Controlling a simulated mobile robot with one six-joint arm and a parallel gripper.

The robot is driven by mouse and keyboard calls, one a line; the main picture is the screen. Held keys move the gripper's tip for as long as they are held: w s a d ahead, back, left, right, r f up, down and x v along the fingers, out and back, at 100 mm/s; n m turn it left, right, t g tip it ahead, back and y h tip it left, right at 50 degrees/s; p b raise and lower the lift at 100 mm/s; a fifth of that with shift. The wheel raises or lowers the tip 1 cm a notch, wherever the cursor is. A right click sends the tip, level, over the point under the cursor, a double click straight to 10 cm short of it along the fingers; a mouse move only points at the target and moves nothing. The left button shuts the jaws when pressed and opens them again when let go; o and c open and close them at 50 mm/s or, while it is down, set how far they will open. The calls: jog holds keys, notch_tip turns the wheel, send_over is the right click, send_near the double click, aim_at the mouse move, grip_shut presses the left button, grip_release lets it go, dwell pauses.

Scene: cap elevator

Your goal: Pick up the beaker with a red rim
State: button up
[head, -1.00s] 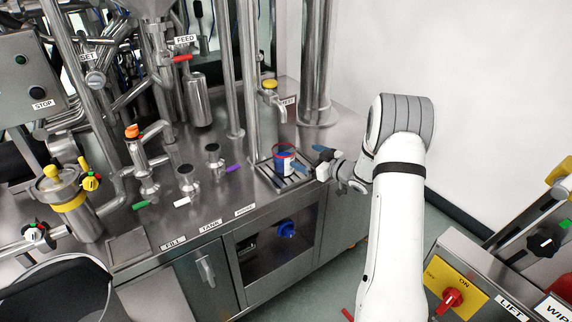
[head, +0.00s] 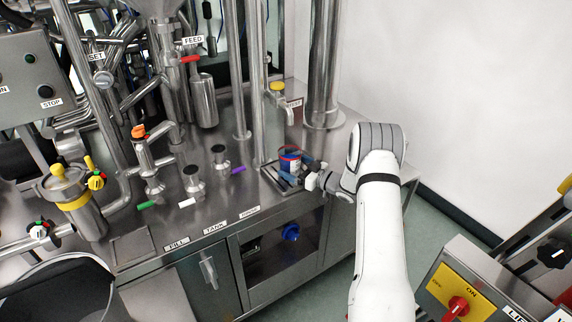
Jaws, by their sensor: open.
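The beaker with a red rim (head: 289,157) stands upright on a drain grate (head: 272,174) at the right end of the steel bench. It looks blue inside or on its side, with a white patch. My gripper (head: 298,164) reaches in from the right, its blue fingers at the beaker. The fingers are open and appear to lie on either side of it. Whether they touch it is too small to tell.
A tap with a yellow top (head: 277,88) hangs above and behind the beaker. Steel pipes (head: 323,70) rise behind it. A control panel (head: 459,287) is at lower right.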

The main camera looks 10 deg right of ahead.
jog(key=shift+w+a, duration=0.15)
jog(key=c, duration=1.3)
notch_tip(320, 180, up, 10)
jog(key=shift+r+b, duration=0.1)
jog(key=shift+b, duration=0.2)
jog(key=shift+c, duration=0.2)
